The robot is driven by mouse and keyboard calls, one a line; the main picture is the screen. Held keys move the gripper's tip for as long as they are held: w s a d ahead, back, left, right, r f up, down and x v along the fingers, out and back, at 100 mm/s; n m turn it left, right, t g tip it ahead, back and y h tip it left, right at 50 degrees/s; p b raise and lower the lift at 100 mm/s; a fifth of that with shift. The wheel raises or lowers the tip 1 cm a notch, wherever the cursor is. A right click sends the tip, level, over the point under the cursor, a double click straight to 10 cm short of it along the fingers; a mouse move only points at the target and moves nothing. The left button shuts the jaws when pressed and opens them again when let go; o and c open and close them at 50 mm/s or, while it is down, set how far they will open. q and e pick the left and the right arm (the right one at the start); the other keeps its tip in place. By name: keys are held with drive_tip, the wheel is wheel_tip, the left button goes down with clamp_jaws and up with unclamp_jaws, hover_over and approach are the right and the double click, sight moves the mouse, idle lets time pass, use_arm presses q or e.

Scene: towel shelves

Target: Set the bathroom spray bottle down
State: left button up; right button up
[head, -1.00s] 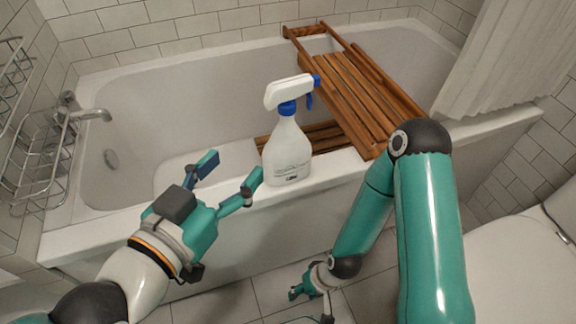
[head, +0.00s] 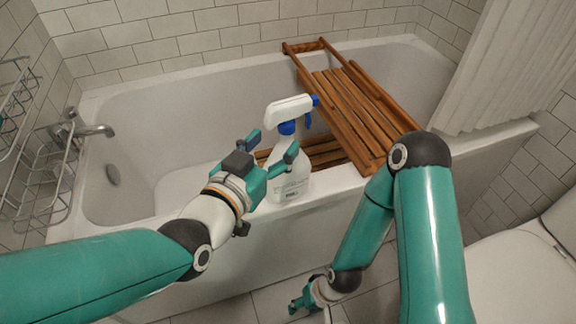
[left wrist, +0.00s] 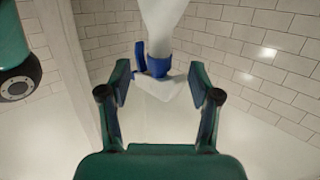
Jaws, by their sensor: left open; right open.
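The white spray bottle (head: 292,180) with a blue collar and trigger stands upright on the bathtub's front rim (head: 335,187) in the head view. My left gripper (head: 271,147) is open at the bottle, its fingers reaching around the upper body below the collar; one finger overlaps the bottle in the picture. In the left wrist view, the bottle's blue and white head (left wrist: 157,70) appears inverted between the two spread fingers of my left gripper (left wrist: 160,88). I cannot tell whether they touch it. My right gripper (head: 304,301) is open and empty, low over the floor.
A wooden slatted rack (head: 350,105) lies across the tub just right of the bottle. A tap (head: 95,130) and wire baskets (head: 45,180) are at the left. A shower curtain (head: 510,70) hangs at the right. The rim left of the bottle is partly clear.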

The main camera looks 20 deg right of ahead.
sight(282, 133)
use_arm(q)
drive_tip(key=b+x, duration=0.1)
drive_tip(key=x, duration=0.4)
clamp_jaws()
drive_tip(key=shift+r, duration=0.2)
idle(0.3)
